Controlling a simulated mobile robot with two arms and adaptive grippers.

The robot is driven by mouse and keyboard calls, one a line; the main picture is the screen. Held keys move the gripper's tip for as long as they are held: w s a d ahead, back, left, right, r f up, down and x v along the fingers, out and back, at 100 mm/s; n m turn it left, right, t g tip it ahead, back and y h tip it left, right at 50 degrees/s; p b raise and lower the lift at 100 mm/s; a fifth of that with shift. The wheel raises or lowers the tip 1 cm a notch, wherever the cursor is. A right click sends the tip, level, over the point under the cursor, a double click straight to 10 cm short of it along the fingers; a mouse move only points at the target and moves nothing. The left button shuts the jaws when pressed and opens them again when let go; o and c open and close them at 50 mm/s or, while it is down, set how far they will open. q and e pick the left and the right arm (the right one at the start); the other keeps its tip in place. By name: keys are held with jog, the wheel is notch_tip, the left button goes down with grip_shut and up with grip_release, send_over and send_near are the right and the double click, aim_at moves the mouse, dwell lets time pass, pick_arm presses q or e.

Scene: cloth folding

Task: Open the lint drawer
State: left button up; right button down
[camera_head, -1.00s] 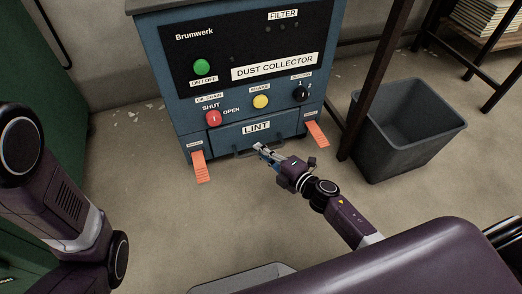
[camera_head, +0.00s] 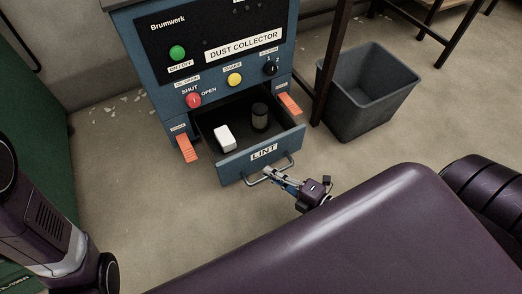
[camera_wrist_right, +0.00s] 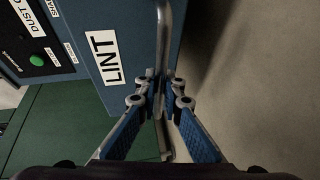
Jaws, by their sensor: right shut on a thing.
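The lint drawer (camera_head: 233,168) of the blue dust collector (camera_head: 215,45) is pulled well out, with its LINT label on the front. Inside it lie a white block (camera_head: 225,138) and a dark cylinder (camera_head: 260,117). My right gripper (camera_head: 268,177) is at the drawer's metal bar handle (camera_head: 287,165). In the right wrist view, the fingers (camera_wrist_right: 159,100) are shut on the handle (camera_wrist_right: 161,40), with the LINT front beside them. My left arm shows at the left edge of the head view, but its gripper is out of view.
Orange pedals (camera_head: 187,148) flank the drawer, the other one (camera_head: 289,104) at its right. A grey bin (camera_head: 368,95) stands to the right behind a dark table leg (camera_head: 330,60). A green cabinet (camera_head: 30,130) is at the left. Floor left of the drawer is clear.

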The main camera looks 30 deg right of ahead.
jog(key=shift+s+d+p, duration=0.1)
jog(key=shift+s+p, duration=0.25)
jog(key=shift+s, duration=1.9)
jog(key=c, duration=2)
grip_release()
jog(key=shift+c, duration=0.2)
jog(key=v, duration=1.2)
